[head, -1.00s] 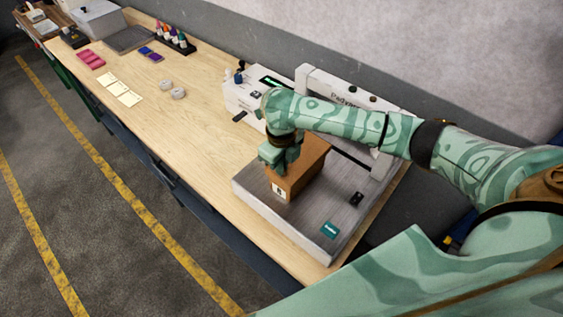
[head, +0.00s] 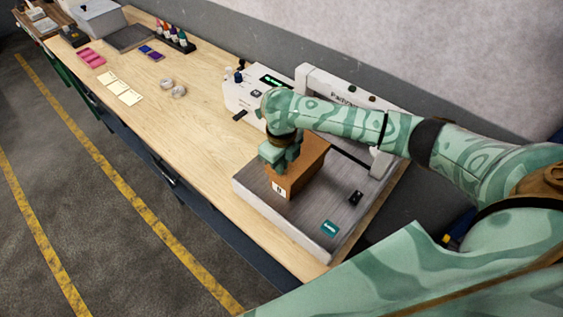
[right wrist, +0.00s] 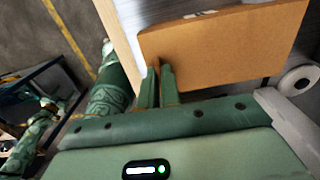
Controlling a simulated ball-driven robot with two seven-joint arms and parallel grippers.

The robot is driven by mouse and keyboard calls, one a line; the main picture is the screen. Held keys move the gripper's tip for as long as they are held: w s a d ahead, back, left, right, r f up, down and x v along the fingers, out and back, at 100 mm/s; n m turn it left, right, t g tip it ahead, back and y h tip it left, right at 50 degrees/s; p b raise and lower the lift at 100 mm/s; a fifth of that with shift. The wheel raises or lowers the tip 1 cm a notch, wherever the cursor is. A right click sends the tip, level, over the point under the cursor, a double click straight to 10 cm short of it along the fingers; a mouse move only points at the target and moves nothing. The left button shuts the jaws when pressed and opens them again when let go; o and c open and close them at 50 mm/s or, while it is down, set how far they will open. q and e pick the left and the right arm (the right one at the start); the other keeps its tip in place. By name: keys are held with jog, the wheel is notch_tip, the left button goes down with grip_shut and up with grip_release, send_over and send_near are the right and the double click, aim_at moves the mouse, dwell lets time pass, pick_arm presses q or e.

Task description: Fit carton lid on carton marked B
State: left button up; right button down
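A brown carton (head: 296,178) stands on the grey plate of the packing station (head: 332,205). A white label with a dark mark (head: 278,188), too small to read surely, is on its near face. My right gripper (head: 273,158) is at the carton's upper left end. In the right wrist view its two fingers (right wrist: 160,72) are close together at the edge of a flat brown cardboard panel (right wrist: 225,45). I cannot tell whether this panel is a separate lid or whether the fingers pinch its edge. My arm hides part of the carton top. My left gripper is not in view.
A white frame (head: 345,95) rises behind the carton, beside a white device with a green display (head: 250,92). Two pale rolls (head: 172,88), cream cards (head: 120,90), pink pieces (head: 90,58) and a rack of bottles (head: 178,40) lie farther left. The wooden bench (head: 190,130) between is clear.

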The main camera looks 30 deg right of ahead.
jog(key=shift+f+b, duration=0.3)
jog(key=shift+f, duration=0.9)
dwell(0.7)
jog(key=shift+f, duration=0.1)
dwell(0.9)
jog(key=c, duration=1.1)
grip_release()
jog(key=shift+o, duration=0.2)
jog(key=shift+p, duration=0.3)
notch_tip(320, 180, up, 8)
jog(key=p, duration=0.9)
